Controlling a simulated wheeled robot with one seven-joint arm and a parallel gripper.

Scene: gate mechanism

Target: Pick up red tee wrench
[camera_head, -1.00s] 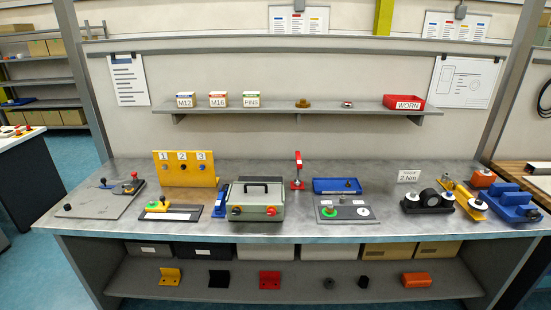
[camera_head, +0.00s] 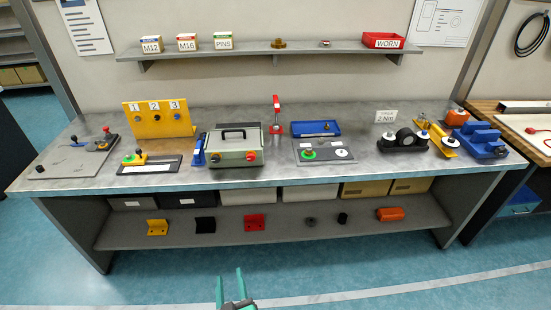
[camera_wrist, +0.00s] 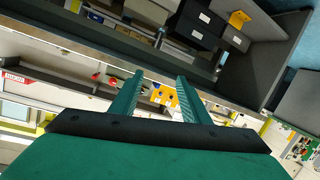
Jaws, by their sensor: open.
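I cannot make out a clear red tee wrench. A narrow red upright piece (camera_head: 276,108) with a red foot stands on the bench, behind and right of the grey-green box; whether it is the wrench or a stand is too small to tell. My green gripper (camera_head: 230,287) shows at the bottom of the head view, in front of the bench and well away from that piece. In the wrist view my gripper (camera_wrist: 160,82) has its two fingers apart with nothing held between them.
The grey bench (camera_head: 235,178) carries a grey-green box (camera_head: 228,158), a yellow numbered panel (camera_head: 157,125), a blue tray (camera_head: 316,128) and a dark roller fixture (camera_head: 403,140). A shelf (camera_head: 270,51) with a red WORN bin (camera_head: 383,40) hangs above. The floor before the bench is clear.

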